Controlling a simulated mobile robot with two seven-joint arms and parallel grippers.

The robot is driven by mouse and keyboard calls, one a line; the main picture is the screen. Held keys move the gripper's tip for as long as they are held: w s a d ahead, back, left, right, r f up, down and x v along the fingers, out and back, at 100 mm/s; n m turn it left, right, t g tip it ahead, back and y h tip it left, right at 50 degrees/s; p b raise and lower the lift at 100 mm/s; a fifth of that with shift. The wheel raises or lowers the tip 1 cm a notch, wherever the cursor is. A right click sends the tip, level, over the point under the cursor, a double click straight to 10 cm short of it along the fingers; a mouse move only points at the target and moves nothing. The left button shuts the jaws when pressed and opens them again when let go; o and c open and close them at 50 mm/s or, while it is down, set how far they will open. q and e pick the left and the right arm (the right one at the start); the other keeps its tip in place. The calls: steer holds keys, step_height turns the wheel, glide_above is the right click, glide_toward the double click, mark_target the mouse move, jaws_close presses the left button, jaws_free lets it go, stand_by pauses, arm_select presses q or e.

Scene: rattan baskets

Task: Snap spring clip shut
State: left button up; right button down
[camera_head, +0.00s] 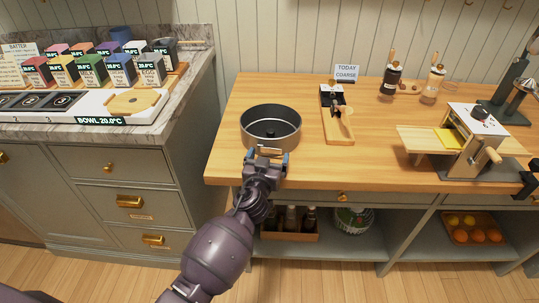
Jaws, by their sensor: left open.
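A round, dark grey pan (286,137) with a high wall stands on the wooden counter, near its front left. A small dark knob shows on the pan's floor. My left gripper (267,154) is at the near side of the pan, its fingers apart and pointing toward the wall. A pale metal piece, perhaps the spring clip, shows between the fingers. I cannot tell whether the fingers touch it or whether the clip is shut. The hand hides the lower front of the pan. My right gripper is not in view.
The wooden counter (376,168) has clear room right of the pan. A wooden board with a black device (334,98) stands there, with a boxy machine (473,139) farther right. Bottles (391,77) stand behind. A marble counter (190,75) with several cartons is at left.

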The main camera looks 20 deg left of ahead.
arm_select(q)
steer(key=shift+w, duration=0.65)
steer(key=c, duration=0.9)
steer(key=shift+w+d+f+n+y+b, duration=0.15)
steer(key=shift+f+n+y+b, duration=0.2)
steer(key=shift+y+b, duration=0.5)
steer(key=shift+c, duration=0.2)
steer(key=shift+r+n, duration=0.25)
steer(key=shift+r, duration=0.1)
steer(key=o, duration=0.9)
steer(key=shift+o, duration=0.2)
